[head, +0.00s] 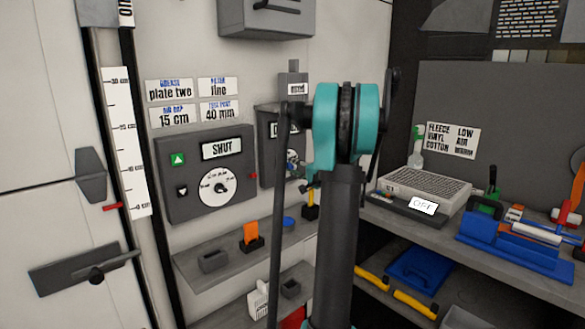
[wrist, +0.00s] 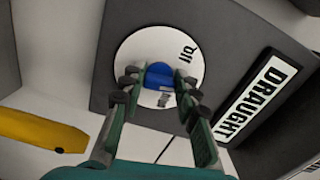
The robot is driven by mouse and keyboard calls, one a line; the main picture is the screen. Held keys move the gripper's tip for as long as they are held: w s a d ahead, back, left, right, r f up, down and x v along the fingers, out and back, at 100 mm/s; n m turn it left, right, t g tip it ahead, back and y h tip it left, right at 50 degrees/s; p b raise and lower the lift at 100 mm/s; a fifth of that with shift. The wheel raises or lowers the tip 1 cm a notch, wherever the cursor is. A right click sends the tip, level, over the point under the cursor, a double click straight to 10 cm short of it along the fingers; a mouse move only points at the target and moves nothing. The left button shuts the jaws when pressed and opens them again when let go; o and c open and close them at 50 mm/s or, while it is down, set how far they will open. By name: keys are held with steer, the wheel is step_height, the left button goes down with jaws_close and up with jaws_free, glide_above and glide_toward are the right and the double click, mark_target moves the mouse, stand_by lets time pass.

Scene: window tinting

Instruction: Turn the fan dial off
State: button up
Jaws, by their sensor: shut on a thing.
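A white round dial (wrist: 134,50) with a blue knob (wrist: 160,74) is on a dark grey panel (wrist: 105,50) in the wrist view. A label beside it reads DRAUGHT (wrist: 256,98). My gripper (wrist: 160,88) is shut on the blue knob, one finger on each side. Small marks on the dial face are partly covered and too blurred to read surely. In the head view, my arm hides much of this panel (head: 268,165). My gripper (head: 298,178) is at the panel, mostly hidden behind my arm.
Left of it is a control box (head: 185,205) labelled SHUT, with another white dial (head: 217,187). A shelf (head: 200,270) with small items runs below. A bench at right holds a grey boxy unit (head: 450,190) with a lit display (head: 424,206). A yellow object (wrist: 40,130) lies below left.

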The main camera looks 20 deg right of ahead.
steer(key=n, duration=0.5)
steer(key=shift+f+n, duration=0.15)
steer(key=shift+n, duration=0.15)
steer(key=shift+d+f+n, duration=0.1)
steer(key=shift+n, duration=2.1)
steer(key=o, duration=1.2)
steer(key=shift+c, duration=0.2)
steer(key=v, duration=1.2)
